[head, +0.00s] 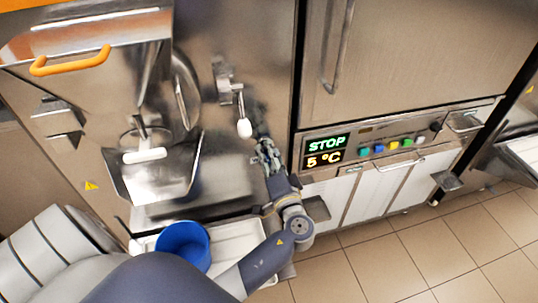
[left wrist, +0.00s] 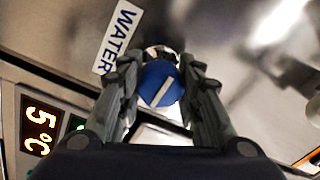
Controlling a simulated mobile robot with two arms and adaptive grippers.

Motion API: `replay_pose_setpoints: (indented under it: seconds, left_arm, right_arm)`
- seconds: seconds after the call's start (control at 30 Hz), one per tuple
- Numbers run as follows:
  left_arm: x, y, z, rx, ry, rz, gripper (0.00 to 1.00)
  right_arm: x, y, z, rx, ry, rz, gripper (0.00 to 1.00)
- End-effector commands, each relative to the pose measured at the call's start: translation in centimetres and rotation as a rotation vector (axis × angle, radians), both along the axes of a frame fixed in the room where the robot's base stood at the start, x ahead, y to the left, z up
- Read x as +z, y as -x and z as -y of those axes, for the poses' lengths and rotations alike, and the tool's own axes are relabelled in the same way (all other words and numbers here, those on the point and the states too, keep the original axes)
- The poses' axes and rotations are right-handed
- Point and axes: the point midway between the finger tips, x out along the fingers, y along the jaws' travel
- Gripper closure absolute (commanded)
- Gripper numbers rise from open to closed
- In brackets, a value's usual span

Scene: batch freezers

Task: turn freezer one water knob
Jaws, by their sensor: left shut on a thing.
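The blue water knob (left wrist: 159,84) shows in the left wrist view, round, with a white line across its face slanting from lower left to upper right. A white label reading WATER (left wrist: 117,36) is on the steel panel beside it. My left gripper (left wrist: 160,88) has a finger on each side of the knob and is shut on it. In the head view my left gripper (head: 266,152) is against the steel freezer front (head: 270,60); its fingers hide the knob there. My right gripper is not in view.
A lever with a white end (head: 244,128) hangs just left of my gripper. A display reading STOP and 5 °C (head: 325,151) is to the right, beside coloured buttons. A blue bucket (head: 183,246) stands below a steel chute (head: 160,180). Tiled floor (head: 410,255) is clear at lower right.

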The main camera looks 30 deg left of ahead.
Motion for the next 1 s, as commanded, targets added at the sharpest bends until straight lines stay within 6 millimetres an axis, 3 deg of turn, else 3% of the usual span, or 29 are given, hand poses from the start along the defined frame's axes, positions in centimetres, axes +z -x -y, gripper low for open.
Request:
replay_pose_setpoints:
  seconds: [0.2, 0.23, 0.3, 0.33, 0.73, 1.0]
  left_arm:
    - [0.1, -0.1, 0.1, -0.004, -0.001, 0.002, 0.91]
    - [0.1, -0.1, 0.1, -0.004, -0.001, 0.002, 0.65]
    - [0.1, -0.1, 0.1, -0.004, -0.001, 0.002, 0.49]
    - [0.1, -0.1, 0.1, -0.004, -0.001, 0.002, 0.46]
    - [0.0, 0.3, 0.5, -0.003, 0.001, 0.0, 0.46]
    - [-0.4, 3.3, 4.3, -0.005, 0.005, -0.001, 0.46]
  right_arm:
    - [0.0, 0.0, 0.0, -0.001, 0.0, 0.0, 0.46]
    - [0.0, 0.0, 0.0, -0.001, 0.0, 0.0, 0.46]
    - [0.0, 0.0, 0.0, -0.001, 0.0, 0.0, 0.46]
    - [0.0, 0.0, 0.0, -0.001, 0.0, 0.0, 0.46]
    - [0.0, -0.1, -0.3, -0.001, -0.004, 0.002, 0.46]
    - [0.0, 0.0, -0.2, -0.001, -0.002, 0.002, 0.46]
